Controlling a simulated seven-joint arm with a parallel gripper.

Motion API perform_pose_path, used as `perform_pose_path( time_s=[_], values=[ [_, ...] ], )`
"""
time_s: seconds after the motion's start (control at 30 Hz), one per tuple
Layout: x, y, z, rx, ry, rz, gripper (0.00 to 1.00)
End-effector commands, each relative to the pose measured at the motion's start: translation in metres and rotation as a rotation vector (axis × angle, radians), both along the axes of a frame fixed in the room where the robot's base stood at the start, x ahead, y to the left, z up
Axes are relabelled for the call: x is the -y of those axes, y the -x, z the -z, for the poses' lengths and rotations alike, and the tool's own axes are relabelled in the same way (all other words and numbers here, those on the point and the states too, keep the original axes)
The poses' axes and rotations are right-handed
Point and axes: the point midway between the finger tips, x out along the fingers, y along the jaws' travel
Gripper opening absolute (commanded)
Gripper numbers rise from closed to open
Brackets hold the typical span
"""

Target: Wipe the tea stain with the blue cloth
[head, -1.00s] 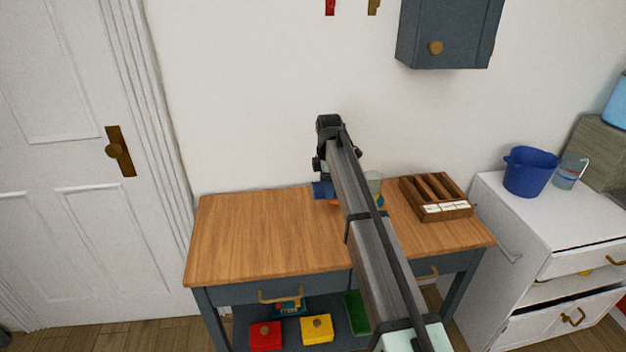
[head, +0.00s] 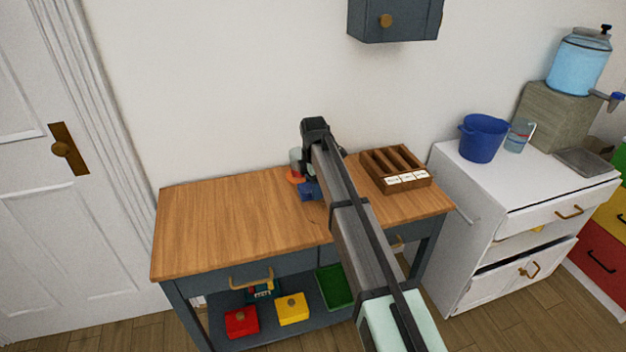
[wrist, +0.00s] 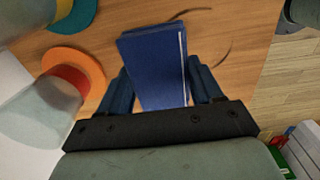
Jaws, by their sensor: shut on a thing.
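The blue cloth (wrist: 155,70) is a folded, block-like pad with a pale stripe along one edge. My gripper (wrist: 160,78) is shut on it, with a finger on either side. In the head view the cloth (head: 308,192) shows beside my arm, low over the wooden tabletop (head: 225,220). I cannot tell whether it touches the wood. The tea stain (wrist: 222,54) shows in the wrist view as thin dark curved marks just beyond and right of the cloth. Part of it may be hidden under the cloth. A faint dark mark (head: 315,221) also shows in the head view.
A wooden compartment box (head: 395,170) is at the right. The table's left half is clear. The wall is close behind.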

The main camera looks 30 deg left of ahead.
Motion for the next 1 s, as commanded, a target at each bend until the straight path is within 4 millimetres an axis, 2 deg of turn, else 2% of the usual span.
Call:
perform_pose_path(
  time_s=[0.37, 0.4, 1.0],
  values=[
    [0.002, 0.002, 0.041, -0.001, 0.001, 0.0, 0.41],
    [0.006, 0.006, 0.035, 0.0, 0.0, 0.0, 0.37],
    [0.045, 0.045, 0.038, -0.001, 0.001, 0.0, 0.37]
  ],
)
